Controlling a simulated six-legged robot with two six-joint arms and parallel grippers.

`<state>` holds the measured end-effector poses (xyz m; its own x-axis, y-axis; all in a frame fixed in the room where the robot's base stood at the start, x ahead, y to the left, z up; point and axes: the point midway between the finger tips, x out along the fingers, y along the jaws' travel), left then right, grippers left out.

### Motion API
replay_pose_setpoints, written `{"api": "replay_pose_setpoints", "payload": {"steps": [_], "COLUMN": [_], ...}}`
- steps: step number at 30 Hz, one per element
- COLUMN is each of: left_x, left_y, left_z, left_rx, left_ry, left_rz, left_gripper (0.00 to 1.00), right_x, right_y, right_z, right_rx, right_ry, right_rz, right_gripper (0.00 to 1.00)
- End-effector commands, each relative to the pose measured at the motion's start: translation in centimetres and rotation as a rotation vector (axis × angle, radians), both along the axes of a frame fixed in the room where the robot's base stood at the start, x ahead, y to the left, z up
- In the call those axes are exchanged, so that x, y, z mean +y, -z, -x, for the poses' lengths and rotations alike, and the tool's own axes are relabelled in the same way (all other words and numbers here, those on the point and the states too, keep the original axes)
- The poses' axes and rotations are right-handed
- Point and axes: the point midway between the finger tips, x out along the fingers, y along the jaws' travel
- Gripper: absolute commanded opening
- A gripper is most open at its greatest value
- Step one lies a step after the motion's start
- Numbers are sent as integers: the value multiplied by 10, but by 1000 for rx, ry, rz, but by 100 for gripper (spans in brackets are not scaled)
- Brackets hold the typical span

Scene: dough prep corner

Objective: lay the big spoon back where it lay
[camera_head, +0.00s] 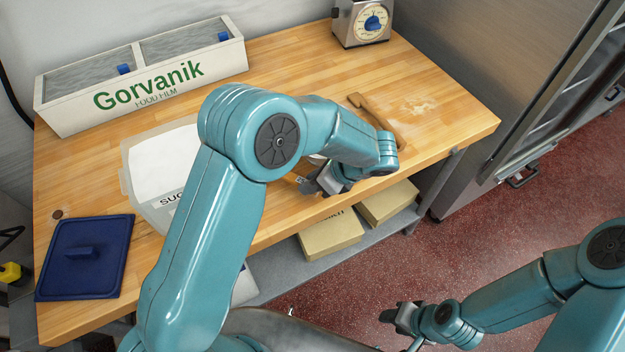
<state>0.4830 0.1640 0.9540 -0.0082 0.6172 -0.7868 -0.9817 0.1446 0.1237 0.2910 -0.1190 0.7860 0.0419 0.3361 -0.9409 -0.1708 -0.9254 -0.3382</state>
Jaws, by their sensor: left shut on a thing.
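My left gripper (318,184) is low over the front edge of the wooden table, its fingers pointing left. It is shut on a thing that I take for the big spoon. Only a small pale, shiny bit (317,158) shows behind the wrist, and my arm hides the rest. A long brown wooden piece (380,114) with a curved end lies on the table behind my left wrist; I cannot tell if it is a spoon rest. My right gripper (392,318) is low at the front right, away from the table; its jaws are too small and dark to read.
On the wooden table (290,75) stand a white film box (190,90), a scale (358,38), a pale labelled tub (160,165) partly behind my arm, and a blue lid (95,275). Cardboard boxes (333,235) lie on the shelf below.

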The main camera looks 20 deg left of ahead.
Motion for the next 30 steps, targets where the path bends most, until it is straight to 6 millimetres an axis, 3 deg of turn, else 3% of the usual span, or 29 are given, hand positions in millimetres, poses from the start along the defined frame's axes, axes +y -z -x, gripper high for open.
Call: {"api": "replay_pose_setpoints", "payload": {"steps": [23, 24, 26, 30], "left_x": [0, 0, 0, 0], "left_y": [13, 13, 12, 12], "left_z": [0, 0, 0, 0], "left_rx": [0, 0, 0, 0], "left_ry": [0, 0, 0, 0], "left_rz": [-1, -1, 0, 0], "left_gripper": [0, 35, 54, 58], "right_x": [0, 0, 0, 0], "right_y": [10, 10, 9, 9], "right_z": [0, 0, 0, 0], "right_rx": [0, 0, 0, 0], "right_ry": [0, 0, 0, 0], "right_rz": [0, 0, 0, 0], "right_gripper": [43, 43, 43, 43]}}
